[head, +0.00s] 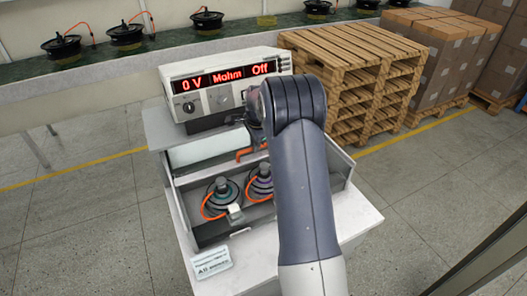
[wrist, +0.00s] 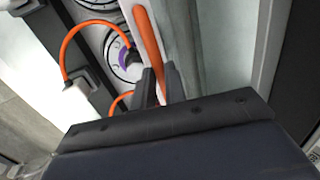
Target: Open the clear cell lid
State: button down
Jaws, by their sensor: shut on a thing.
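The test cell (head: 200,235) is a grey box on a white table. Two hub motors with orange leads sit in it, a left one (head: 222,192) and a right one (head: 259,182) partly behind my arm. The lid (head: 205,149) shows as a pale, see-through panel at the back of the cell and looks raised; its exact angle is unclear. An orange handle (head: 248,155) is at its edge; it also shows in the wrist view (wrist: 149,42). My gripper (wrist: 160,84) is shut on this handle. In the head view my arm hides most of the gripper.
A tester (head: 225,88) reading "0 V Mohm Off" stands behind the cell, close to my wrist. A small card (head: 211,262) is at the table's front left. Wooden pallets (head: 350,75) stand behind at right. A bench with several motors runs along the back.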

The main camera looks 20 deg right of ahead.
jog(key=shift+w+p, duration=0.7)
jog(key=shift+w, duration=2)
jog(key=c, duration=1.5)
grip_release()
jog(key=shift+o, duration=0.2)
notch_tip(320, 180, up, 11)
jog(key=s+b, duration=0.2)
jog(key=shift+f, duration=0.15)
